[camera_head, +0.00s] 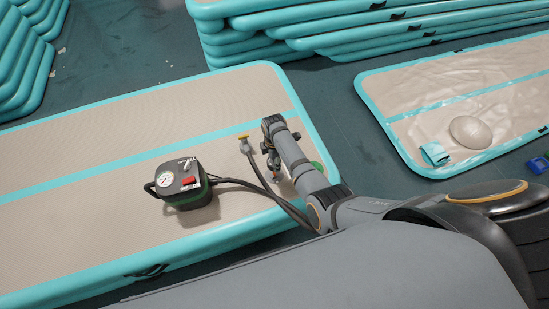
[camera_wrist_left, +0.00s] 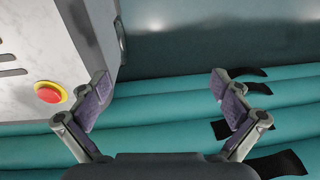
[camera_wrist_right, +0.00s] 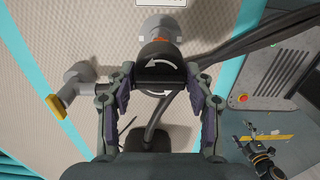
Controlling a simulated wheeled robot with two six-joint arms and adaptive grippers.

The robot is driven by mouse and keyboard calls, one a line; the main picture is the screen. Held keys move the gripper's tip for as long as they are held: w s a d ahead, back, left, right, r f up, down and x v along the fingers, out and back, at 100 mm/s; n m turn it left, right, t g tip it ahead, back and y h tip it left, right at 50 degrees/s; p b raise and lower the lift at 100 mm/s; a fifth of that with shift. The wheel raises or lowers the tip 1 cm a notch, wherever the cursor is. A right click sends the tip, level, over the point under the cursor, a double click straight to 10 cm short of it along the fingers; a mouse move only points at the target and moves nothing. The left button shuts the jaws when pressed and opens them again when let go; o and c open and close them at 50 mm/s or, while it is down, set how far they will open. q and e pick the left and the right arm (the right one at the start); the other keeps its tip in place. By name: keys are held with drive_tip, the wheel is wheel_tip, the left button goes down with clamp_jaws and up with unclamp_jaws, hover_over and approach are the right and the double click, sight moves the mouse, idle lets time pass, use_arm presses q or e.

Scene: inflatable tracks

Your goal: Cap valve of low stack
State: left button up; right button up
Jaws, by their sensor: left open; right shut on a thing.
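My right gripper (camera_head: 273,172) is over the beige and teal inflated track (camera_head: 110,125), near its right end. In the right wrist view its fingers are shut on a black round cap (camera_wrist_right: 160,64) with white turning arrows. A grey fitting with an orange band (camera_wrist_right: 159,27) shows just beyond the cap; I cannot tell whether they touch. The cap is hard to make out in the head view. My left gripper (camera_wrist_left: 163,100) is open and empty near teal track edges (camera_wrist_left: 170,110); it is outside the head view.
A black pump with a gauge (camera_head: 182,185) stands on the track. A flatter track (camera_head: 470,95) lies right, and taller stacks (camera_head: 290,28) stand behind. Dark floor (camera_head: 335,105) separates them.

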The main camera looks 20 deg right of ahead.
wheel_tip(320, 180, down, 4)
drive_tip(key=shift+r+b, duration=0.1)
drive_tip(key=shift+b, duration=1)
drive_tip(key=shift+f, duration=0.35)
drive_tip(key=shift+f+b, duration=0.6)
drive_tip(key=shift+b, duration=0.05)
use_arm(q)
drive_tip(key=f, duration=0.1)
drive_tip(key=w+f, duration=0.1)
drive_tip(key=f, duration=0.1)
drive_tip(key=shift+w+f, duration=0.3)
drive_tip(key=shift+f, duration=0.1)
drive_tip(key=shift+s+r, duration=0.1)
drive_tip(key=shift+s, duration=0.25)
use_arm(e)
drive_tip(key=shift+r, duration=0.1)
use_arm(q)
drive_tip(key=shift+r+p, duration=0.15)
drive_tip(key=shift+p, duration=0.15)
drive_tip(key=shift+w, duration=0.15)
drive_tip(key=shift+w+r, duration=0.1)
drive_tip(key=shift+r, duration=0.1)
